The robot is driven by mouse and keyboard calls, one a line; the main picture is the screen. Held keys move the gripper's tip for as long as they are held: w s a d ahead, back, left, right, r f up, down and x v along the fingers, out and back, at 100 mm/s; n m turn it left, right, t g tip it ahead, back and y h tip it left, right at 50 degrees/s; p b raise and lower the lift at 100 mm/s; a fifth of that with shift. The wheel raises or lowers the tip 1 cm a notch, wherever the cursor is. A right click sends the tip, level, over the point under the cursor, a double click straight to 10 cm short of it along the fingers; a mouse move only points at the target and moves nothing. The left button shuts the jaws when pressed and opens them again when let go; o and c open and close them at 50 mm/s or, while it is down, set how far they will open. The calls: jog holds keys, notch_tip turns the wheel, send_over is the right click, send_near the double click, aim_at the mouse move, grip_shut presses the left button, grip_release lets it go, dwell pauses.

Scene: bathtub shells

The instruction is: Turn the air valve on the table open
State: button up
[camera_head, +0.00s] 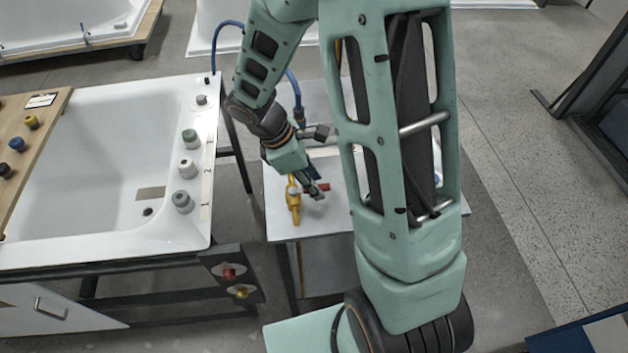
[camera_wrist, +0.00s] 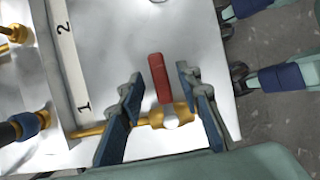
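The air valve is a brass fitting (camera_wrist: 168,117) with a red lever handle (camera_wrist: 160,78). In the wrist view the lever points up and slightly left from the valve, across the brass pipe (camera_wrist: 92,130). My gripper (camera_wrist: 159,73) is open, with one blue-grey finger on each side of the lever. Gaps show between the lever and both fingers. My arm partly hides the valve there.
A white bathtub shell (camera_head: 100,165) stands left of the table, with several knobs on its rim. A blue hose (camera_head: 292,82) runs behind my arm. In the wrist view a strip marked 1 and 2 (camera_wrist: 70,60) lies left of the lever.

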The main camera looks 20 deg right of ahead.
jog(key=shift+c, duration=0.4)
grip_shut()
